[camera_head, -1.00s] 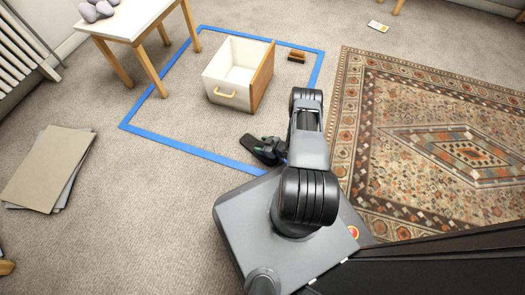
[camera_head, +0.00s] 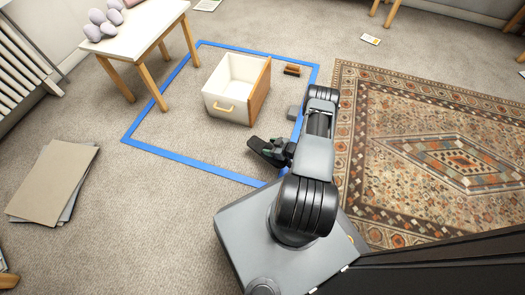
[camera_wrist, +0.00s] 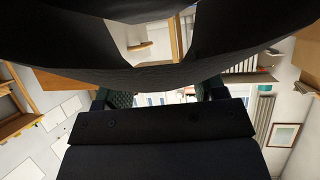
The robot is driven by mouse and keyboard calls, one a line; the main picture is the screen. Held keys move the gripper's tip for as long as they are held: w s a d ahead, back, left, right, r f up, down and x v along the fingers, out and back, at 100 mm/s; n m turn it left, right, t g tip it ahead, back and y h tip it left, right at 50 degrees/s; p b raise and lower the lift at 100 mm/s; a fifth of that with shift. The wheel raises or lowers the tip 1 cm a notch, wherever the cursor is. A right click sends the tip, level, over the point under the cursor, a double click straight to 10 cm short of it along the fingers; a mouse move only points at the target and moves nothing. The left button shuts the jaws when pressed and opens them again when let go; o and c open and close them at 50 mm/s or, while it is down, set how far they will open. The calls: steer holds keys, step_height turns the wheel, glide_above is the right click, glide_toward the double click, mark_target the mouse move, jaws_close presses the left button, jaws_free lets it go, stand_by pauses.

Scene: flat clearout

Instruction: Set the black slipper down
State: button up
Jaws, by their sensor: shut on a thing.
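The black slipper (camera_head: 260,147) is in my gripper (camera_head: 279,150), over the front part of the blue tape outline (camera_head: 190,162) on the carpet. In the wrist view the slipper (camera_wrist: 150,72) is a large dark shape across the top, and my gripper (camera_wrist: 158,96) is shut on it. Its green finger pads show at the slipper's lower edge. I cannot tell the slipper's exact height above the floor; no contact with the carpet is clear.
A white drawer (camera_head: 228,100) with a wooden side and a brown brush-like block (camera_head: 292,70) stand inside the outline. A patterned rug (camera_head: 380,175) lies right, flat cardboard sheets (camera_head: 52,185) left, a white table (camera_head: 140,25) at back left. Carpet left of the slipper is clear.

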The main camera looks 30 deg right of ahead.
steer(key=d+r+m+t+h+p, duration=0.2)
steer(key=d+r+m+h, duration=0.45)
steer(key=d, duration=0.35)
steer(key=w+a+r, duration=0.5)
steer(key=a+r, duration=0.6)
steer(key=a, duration=0.2)
steer(key=w+a+r, duration=0.4)
steer(key=a+r, duration=0.7)
steer(key=a, duration=0.1)
step_height(320, 180, up, 34)
steer(key=p, duration=3.4)
steer(key=shift+p, duration=0.35)
steer(key=s+f, duration=0.1)
steer(key=s, duration=0.4)
steer(key=s+f, duration=0.1)
steer(key=s, duration=0.2)
steer(key=shift+f, duration=0.3)
